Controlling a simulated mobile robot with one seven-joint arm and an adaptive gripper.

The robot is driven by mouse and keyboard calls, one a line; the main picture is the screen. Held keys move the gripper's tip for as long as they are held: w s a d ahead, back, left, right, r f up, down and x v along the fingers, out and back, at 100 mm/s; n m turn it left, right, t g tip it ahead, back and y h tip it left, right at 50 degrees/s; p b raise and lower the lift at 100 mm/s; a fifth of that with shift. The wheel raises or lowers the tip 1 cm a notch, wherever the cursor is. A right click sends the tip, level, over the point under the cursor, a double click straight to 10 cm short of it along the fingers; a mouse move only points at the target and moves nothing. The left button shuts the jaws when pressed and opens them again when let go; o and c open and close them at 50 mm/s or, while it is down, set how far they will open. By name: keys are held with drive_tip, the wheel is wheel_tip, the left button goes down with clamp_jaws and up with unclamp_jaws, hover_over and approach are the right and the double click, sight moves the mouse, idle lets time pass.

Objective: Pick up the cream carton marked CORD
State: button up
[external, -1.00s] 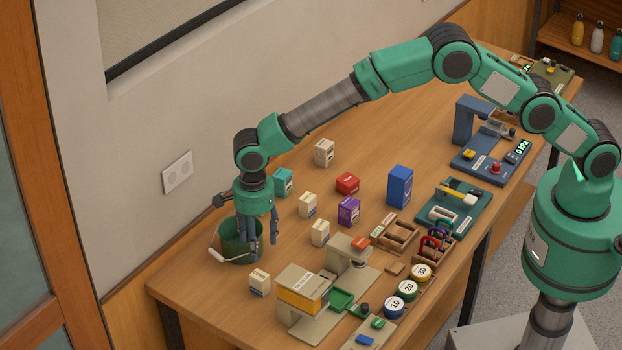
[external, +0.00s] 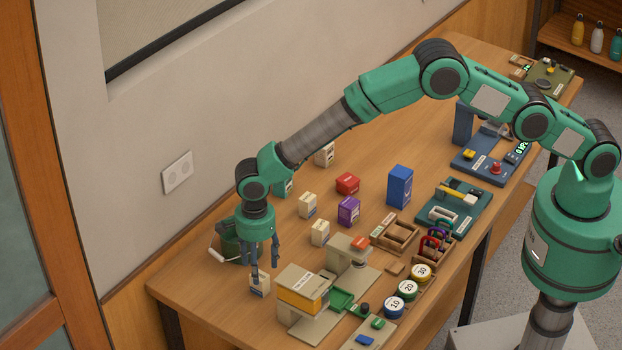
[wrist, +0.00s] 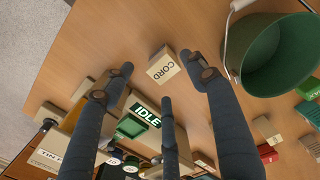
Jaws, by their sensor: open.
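The cream carton marked CORD (wrist: 163,66) stands on the table near its front left edge. In the wrist view its lettered face shows between and just beyond my fingertips. In the external view the carton (external: 260,287) is partly hidden by my fingers. My gripper (external: 264,266) is open and empty, pointing down above the carton. In the wrist view my gripper (wrist: 160,78) has its fingers spread around the carton's near side. I cannot tell whether any finger touches it.
A green bucket (wrist: 270,55) with a wire handle stands close beside the carton. A beige machine with an IDLE sign (wrist: 146,117) is close on the other side. Other cream cartons (external: 320,233), a purple box (external: 348,211) and a red box (external: 347,184) stand farther back.

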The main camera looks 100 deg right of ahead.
drive_tip(key=shift+f, duration=0.1)
idle(0.3)
drive_tip(key=shift+w+d+f, duration=0.1)
drive_tip(key=shift+f, duration=2.45)
drive_tip(key=shift+c, duration=0.3)
drive_tip(key=c, duration=1.2)
